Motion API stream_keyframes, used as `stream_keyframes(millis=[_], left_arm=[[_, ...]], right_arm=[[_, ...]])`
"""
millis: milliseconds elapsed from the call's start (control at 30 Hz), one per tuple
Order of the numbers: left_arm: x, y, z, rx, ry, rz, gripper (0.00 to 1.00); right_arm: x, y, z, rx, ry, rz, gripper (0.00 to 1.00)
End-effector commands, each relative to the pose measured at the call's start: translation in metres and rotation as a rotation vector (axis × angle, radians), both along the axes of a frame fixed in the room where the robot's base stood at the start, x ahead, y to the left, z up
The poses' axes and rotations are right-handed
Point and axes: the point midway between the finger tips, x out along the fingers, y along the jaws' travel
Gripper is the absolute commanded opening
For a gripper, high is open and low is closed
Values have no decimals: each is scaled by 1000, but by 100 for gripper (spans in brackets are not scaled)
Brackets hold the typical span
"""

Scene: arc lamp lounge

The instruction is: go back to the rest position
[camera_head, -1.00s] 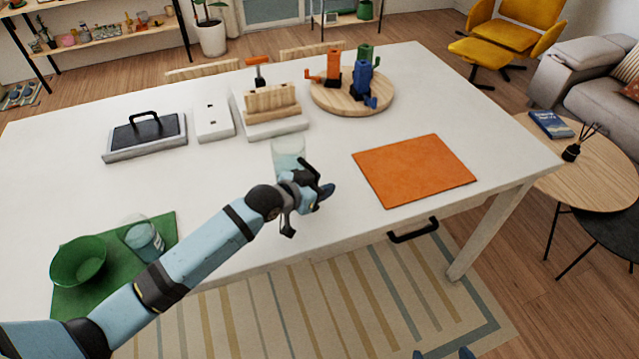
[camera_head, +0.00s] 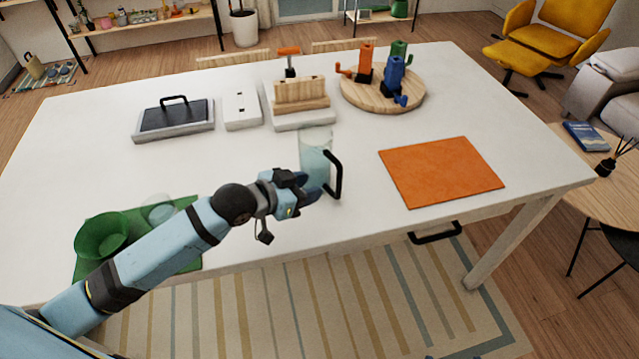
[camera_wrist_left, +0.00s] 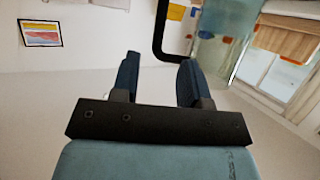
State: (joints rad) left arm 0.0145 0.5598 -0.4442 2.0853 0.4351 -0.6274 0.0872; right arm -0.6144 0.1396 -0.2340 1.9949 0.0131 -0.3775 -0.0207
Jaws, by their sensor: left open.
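My left arm reaches in over the white table (camera_head: 240,165) from the lower left. My left gripper (camera_head: 304,188) is open and empty, on the near side of a clear glass pitcher (camera_head: 314,150) with a black handle. In the left wrist view, the two dark blue fingers of my left gripper (camera_wrist_left: 158,78) stand apart with nothing between them. The pitcher's glass (camera_wrist_left: 226,28) and black handle lie beyond the fingertips, the glass up and to the right. The pitcher stands upright on the table. My right gripper is not in view.
A green mat (camera_head: 187,262) with a green bowl (camera_head: 101,236) and a clear glass lies partly behind my left arm. An orange mat (camera_head: 441,172) lies to the right. A round wooden board (camera_head: 412,101), a white tray and a black-topped tray stand farther back.

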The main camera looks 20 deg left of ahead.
Motion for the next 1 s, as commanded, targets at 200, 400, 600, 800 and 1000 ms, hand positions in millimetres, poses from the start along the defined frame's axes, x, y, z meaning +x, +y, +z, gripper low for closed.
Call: stream_keyframes(millis=[200,400,600,800,1000], left_arm=[[-4,2,2,-1,-1,0,41],[-3,2,2,-1,-1,0,41],[-4,2,1,-2,2,1,41],[-33,-4,-37,-26,34,61,41],[-102,-3,-105,-14,97,190,41]], right_arm=[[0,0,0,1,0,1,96],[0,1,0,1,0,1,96],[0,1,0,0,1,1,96],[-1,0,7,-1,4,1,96],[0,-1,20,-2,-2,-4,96]])
